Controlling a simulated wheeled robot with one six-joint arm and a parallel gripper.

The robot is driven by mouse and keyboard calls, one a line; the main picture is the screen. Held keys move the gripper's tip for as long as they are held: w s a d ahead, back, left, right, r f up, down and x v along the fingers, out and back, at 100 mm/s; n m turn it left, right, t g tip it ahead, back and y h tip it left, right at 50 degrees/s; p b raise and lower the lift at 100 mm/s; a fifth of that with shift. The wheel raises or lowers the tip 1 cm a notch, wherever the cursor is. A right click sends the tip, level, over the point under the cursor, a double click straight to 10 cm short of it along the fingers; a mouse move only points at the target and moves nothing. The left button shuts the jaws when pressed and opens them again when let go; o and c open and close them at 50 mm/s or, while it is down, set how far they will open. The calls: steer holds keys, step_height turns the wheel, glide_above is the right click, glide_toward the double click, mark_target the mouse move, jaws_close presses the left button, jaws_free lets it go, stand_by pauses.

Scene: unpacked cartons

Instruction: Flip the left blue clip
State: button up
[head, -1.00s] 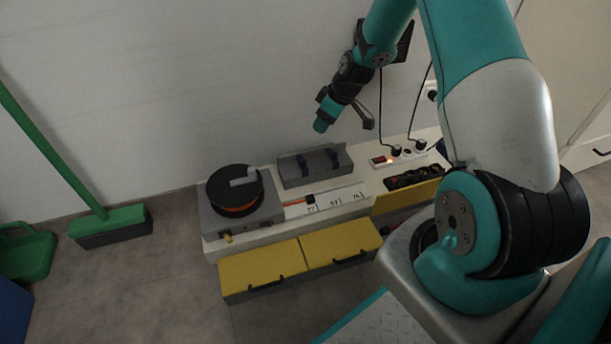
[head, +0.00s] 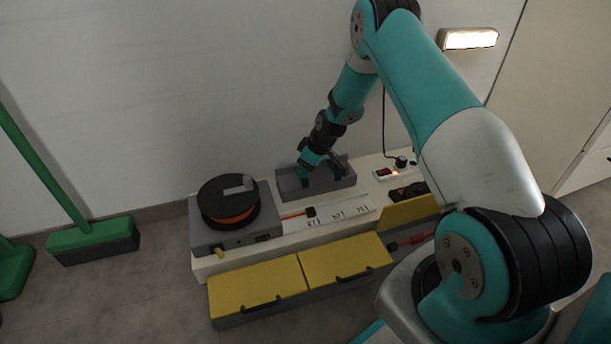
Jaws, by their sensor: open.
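A grey box (head: 345,182) with dark blue clips on it sits at the back of the white bench against the wall. My gripper (head: 306,172) points down at the left part of this box, with its teal end right over the place of the left blue clip. The gripper and its shadow hide most of that clip, so its position and any contact with it cannot be told. The right blue clip (head: 338,166) is small and dark, partly mixed with the dark parts of my wrist. The jaws are open, and nothing shows held between them.
A black reel (head: 228,202) on a grey unit stands left of the box. A marked white slider panel (head: 345,213) lies in front, a lit power strip (head: 390,173) to the right. A green broom (head: 92,236) leans at left.

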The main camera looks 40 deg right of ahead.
steer(key=shift+w+a+f, duration=0.1)
steer(key=shift+w+f, duration=0.05)
steer(key=shift+f, duration=0.35)
jaws_close()
